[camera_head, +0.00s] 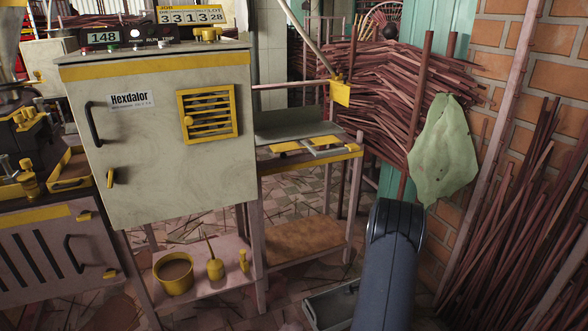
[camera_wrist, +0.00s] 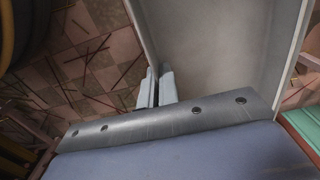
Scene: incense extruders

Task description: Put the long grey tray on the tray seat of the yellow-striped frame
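The long grey tray (camera_head: 318,310) shows at the bottom of the head view, low down and partly hidden by my arm. In the wrist view its inside (camera_wrist: 215,45) fills the upper middle, with raised side walls. My gripper (camera_wrist: 158,85) has its two fingers close together at the tray's left wall, which runs in between them; it looks shut on that wall. The head view hides my gripper behind the arm. The yellow-striped frame (camera_head: 350,155) stands behind, with a grey sheet-like piece (camera_head: 295,123) and yellow fittings (camera_head: 288,147) on its top. I cannot tell whether the tray touches the floor.
A pale Hexdalor cabinet (camera_head: 150,160) stands left of the frame. Below it, a shelf holds a yellow pot (camera_head: 173,276) and small yellow items. Bundles of sticks (camera_head: 375,95) lie behind the frame, and more lean at right (camera_head: 520,230). A green cloth (camera_head: 443,150) hangs near my arm.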

